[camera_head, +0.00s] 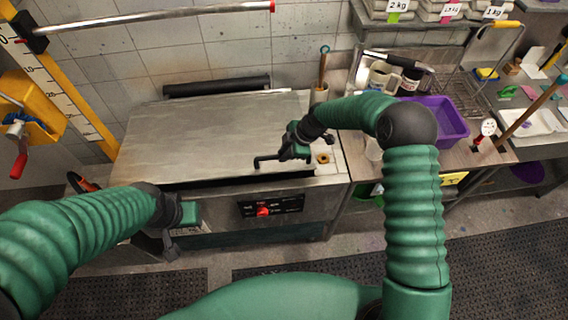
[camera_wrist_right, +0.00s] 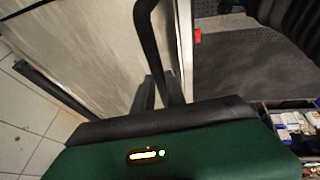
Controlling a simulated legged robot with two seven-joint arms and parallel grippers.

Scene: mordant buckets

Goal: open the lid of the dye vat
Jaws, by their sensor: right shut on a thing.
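The dye vat (camera_head: 218,227) is a steel box with a broad flat grey lid (camera_head: 200,130). A dark strip shows under the lid's front edge; I cannot tell how wide this gap is. The lid's black handle (camera_head: 266,160) is at the front right of the lid, and it curves through the right wrist view (camera_wrist_right: 143,25). My right gripper (camera_head: 287,154) is shut on the handle; its dark fingers (camera_wrist_right: 160,93) show in the right wrist view. My left gripper (camera_head: 170,248) hangs low at the vat's front left, and its jaws are too unclear to read.
A control panel with a red knob (camera_head: 263,212) is on the vat's front. A black bar (camera_head: 217,87) runs behind the lid. A purple tub (camera_head: 440,120) and a wire rack (camera_head: 470,90) stand on the right bench. A yellow measuring post (camera_head: 60,95) rises at the left.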

